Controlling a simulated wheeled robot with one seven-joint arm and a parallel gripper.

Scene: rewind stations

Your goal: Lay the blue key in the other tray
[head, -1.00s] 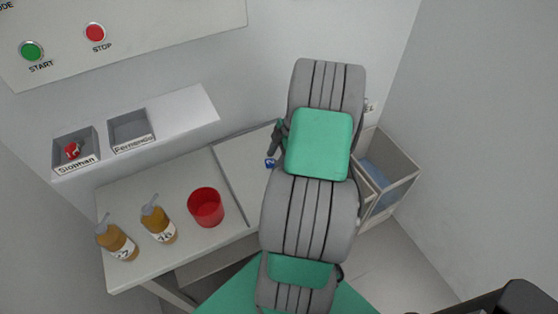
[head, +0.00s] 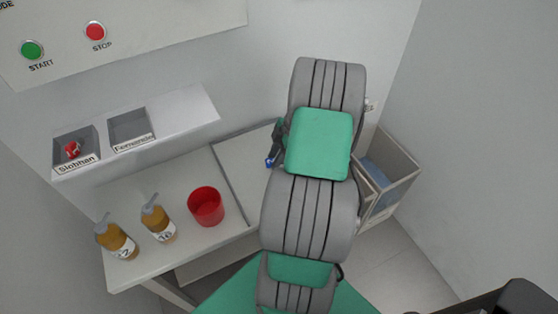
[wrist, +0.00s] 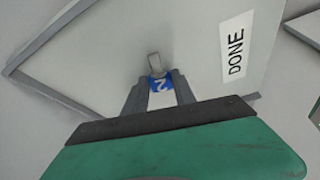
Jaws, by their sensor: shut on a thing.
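The blue key (wrist: 160,86) has a blue tag with a white mark and a grey end. It is between the fingertips of my gripper (wrist: 158,92), which is shut on it. In the head view the blue key (head: 269,162) shows at the tip of my gripper (head: 274,154), partly hidden, over the right part of the table. The tray labelled Siobhan (head: 88,136) on the shelf holds a red item. The second tray (head: 128,127), right of it, looks empty; its label is hard to read.
The trays stand on a white shelf (head: 190,112) against the wall. A red cup (head: 206,206) and two amber bottles (head: 160,224) stand on the table at left. A DONE label (wrist: 236,51) is on the pale surface below my gripper. An open bin (head: 400,160) is at right.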

